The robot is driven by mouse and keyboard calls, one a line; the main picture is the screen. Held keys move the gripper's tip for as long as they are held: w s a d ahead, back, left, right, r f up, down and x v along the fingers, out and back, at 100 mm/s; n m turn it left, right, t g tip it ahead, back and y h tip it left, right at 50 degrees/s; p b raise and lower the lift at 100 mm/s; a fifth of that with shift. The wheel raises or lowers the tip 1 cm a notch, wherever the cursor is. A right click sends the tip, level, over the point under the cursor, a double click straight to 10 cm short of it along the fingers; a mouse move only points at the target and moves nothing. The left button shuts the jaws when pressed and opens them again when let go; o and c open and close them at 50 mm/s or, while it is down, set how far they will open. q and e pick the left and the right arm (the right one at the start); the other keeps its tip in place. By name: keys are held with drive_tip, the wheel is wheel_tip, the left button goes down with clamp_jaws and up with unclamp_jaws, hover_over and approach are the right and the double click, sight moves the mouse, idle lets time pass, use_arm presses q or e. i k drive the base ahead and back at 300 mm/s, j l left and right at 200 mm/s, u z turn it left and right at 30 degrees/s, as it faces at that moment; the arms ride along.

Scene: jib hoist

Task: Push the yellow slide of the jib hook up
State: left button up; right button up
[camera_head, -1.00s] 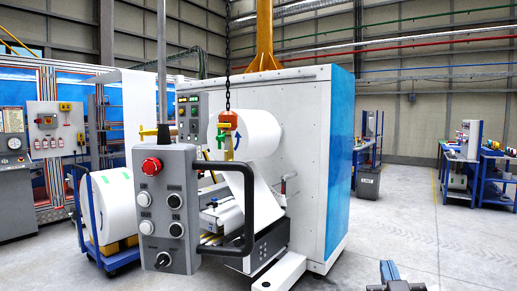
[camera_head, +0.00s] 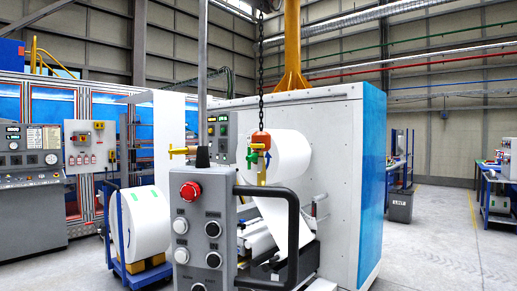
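The jib hook hangs on a dark chain (camera_head: 261,70) in front of the white roll on the machine. Its orange-red block (camera_head: 261,140) is on top, with a green part (camera_head: 252,157) at its left and a small blue part at its right. Neither of my grippers is in view.
A grey control box (camera_head: 203,235) with a red button and a black handle (camera_head: 292,230) hangs close in front on a pole. Behind stands a white and blue machine (camera_head: 340,180) with a white roll (camera_head: 290,158). Open floor (camera_head: 445,240) lies at the right.

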sight(258, 145)
drive_tip(key=i+j+z, duration=0.1)
drive_tip(key=i+j, duration=0.2)
drive_tip(key=i+j+z, duration=0.1)
drive_tip(key=i+j, duration=0.15)
drive_tip(key=j, duration=0.15)
drive_tip(key=i+j+z, duration=0.1)
drive_tip(key=i+j, duration=0.15)
drive_tip(key=j, duration=0.15)
drive_tip(key=i+j+z, duration=0.1)
drive_tip(key=i+j, duration=0.15)
drive_tip(key=j, duration=0.2)
drive_tip(key=i+j+z, duration=0.1)
drive_tip(key=j, duration=0.3)
drive_tip(key=i+j+z, duration=0.1)
drive_tip(key=i+j, duration=0.2)
drive_tip(key=j, duration=0.15)
drive_tip(key=i+j+z, duration=0.1)
drive_tip(key=j, duration=0.35)
drive_tip(key=i+j+z, duration=0.1)
drive_tip(key=i+j, duration=0.15)
drive_tip(key=j, duration=0.25)
